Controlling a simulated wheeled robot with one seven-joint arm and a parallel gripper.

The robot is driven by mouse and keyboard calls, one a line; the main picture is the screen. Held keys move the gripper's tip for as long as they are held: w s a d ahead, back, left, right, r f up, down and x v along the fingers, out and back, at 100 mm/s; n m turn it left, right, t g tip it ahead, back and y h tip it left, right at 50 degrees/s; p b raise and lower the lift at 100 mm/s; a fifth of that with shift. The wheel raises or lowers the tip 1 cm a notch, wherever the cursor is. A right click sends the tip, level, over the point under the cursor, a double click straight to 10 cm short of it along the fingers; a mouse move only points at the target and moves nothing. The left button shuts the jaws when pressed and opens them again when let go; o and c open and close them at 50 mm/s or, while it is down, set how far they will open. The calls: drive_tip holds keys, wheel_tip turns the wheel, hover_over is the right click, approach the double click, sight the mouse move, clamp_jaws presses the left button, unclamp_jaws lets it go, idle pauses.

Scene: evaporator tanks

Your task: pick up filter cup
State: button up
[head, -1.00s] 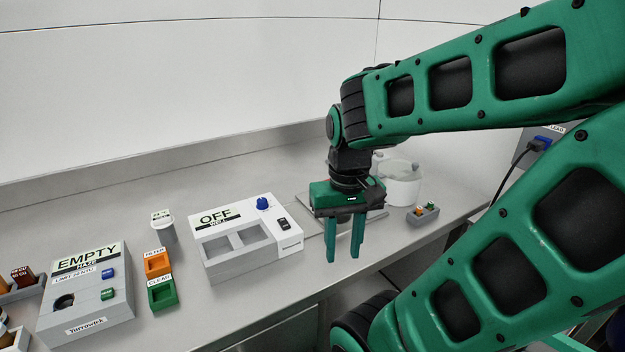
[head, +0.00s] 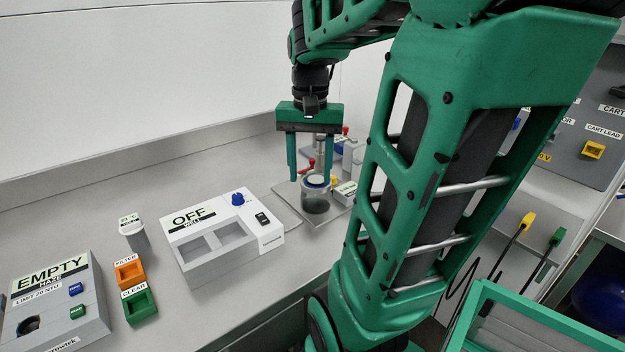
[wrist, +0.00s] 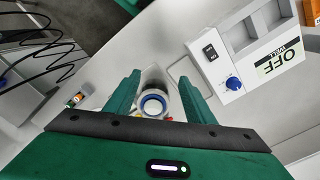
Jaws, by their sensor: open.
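In the wrist view, the blue-ringed cup (wrist: 153,103) shows between the spread fingers of my gripper (wrist: 158,77). I cannot tell whether the fingertips reach down beside its rim.
The white OFF box (head: 222,243) stands to the left. Red- and blue-handled fittings (head: 338,150) stand close behind the cup. Farther left are a lidded grey cup (head: 134,237), the orange FILTER bin (head: 129,272), the green CLEAR bin (head: 140,307) and the EMPTY box (head: 58,300).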

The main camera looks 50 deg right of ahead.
sight(316, 169)
drive_tip(key=w+d+r+m, duration=0.4)
drive_tip(key=w+d+m, duration=0.1)
drive_tip(key=d, duration=0.4)
wheel_tip(316, 169, down, 10)
drive_tip(key=shift+w+f, duration=0.15)
drive_tip(key=shift+f, duration=0.05)
drive_tip(key=c, duration=0.8)
